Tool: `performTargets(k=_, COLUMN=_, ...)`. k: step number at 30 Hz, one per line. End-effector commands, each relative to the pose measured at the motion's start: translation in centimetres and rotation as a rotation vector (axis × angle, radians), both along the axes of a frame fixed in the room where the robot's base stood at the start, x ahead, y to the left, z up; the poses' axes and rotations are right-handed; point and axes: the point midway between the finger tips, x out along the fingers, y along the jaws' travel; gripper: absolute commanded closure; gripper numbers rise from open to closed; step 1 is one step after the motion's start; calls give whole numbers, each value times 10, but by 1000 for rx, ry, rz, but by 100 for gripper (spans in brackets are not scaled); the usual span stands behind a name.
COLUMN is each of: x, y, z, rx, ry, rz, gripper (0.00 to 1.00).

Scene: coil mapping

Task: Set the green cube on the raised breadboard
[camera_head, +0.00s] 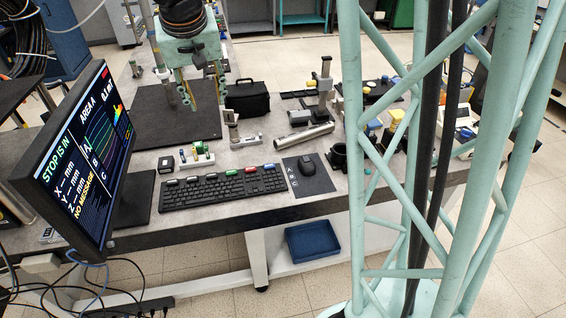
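My gripper (204,102) hangs at the upper left over a dark flat plate (160,128) on the grey bench. Its two fingers are apart, and I see nothing between them. I cannot make out a green cube with certainty. A small white fixture with green and yellow parts (198,153) stands behind the keyboard, but its shape is too small to tell. I cannot tell which surface is the raised breadboard. A dark board with small parts (378,90) lies at the back right, partly hidden by my lattice column.
A tilted monitor (78,150) stands at the left. A keyboard (222,188), a mouse (307,164) and a metal cylinder (304,136) lie on the bench. A blue tray (312,241) is below the bench.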

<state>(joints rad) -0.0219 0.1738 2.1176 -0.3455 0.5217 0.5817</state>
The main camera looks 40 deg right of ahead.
Motion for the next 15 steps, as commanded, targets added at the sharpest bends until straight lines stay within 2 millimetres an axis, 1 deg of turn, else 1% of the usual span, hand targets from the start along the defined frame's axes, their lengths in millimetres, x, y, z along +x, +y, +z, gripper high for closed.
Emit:
performTargets(k=1, x=-10, y=0, z=8, rx=1, ry=-2, rz=3, gripper=64)
performTargets(k=3, x=-23, y=0, z=17, rx=0, ry=1, rz=9, gripper=64)
performTargets(k=15, x=-102, y=2, z=58, rx=1, ry=9, rz=52, gripper=64)
